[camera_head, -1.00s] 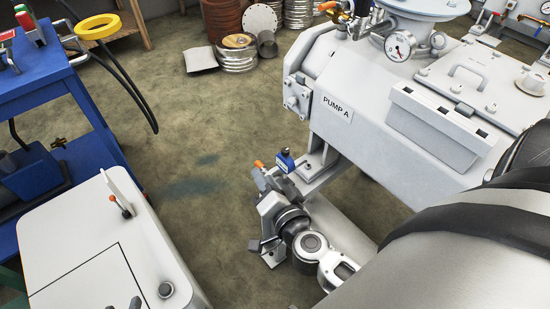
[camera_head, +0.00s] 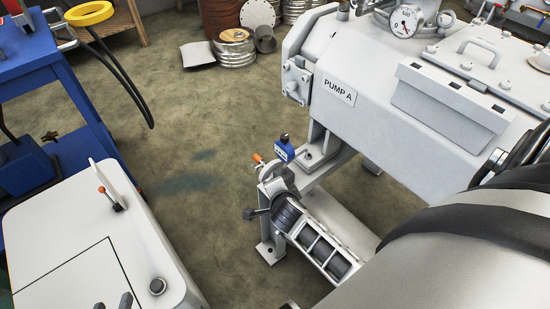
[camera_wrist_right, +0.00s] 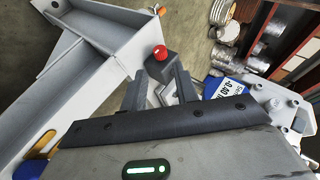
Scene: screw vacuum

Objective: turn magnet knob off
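The red round knob (camera_wrist_right: 160,52) sits on a dark grey block (camera_wrist_right: 163,68) in the right wrist view; I take it for the magnet knob. My right gripper (camera_wrist_right: 162,88) has its two dark fingers apart, close to the block and just below the knob in the picture. Contact cannot be told. In the head view my right arm hides the knob. My left gripper (camera_head: 113,303) shows only its two separated tips at the bottom edge, over the white cart.
The big pump housing (camera_head: 385,110) labelled PUMP A fills the right. The white cart (camera_head: 75,215) stands lower left, with a blue cart (camera_head: 35,60) behind it. Open floor (camera_head: 195,140) lies between. Light metal beams (camera_wrist_right: 75,45) stand close to my right wrist.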

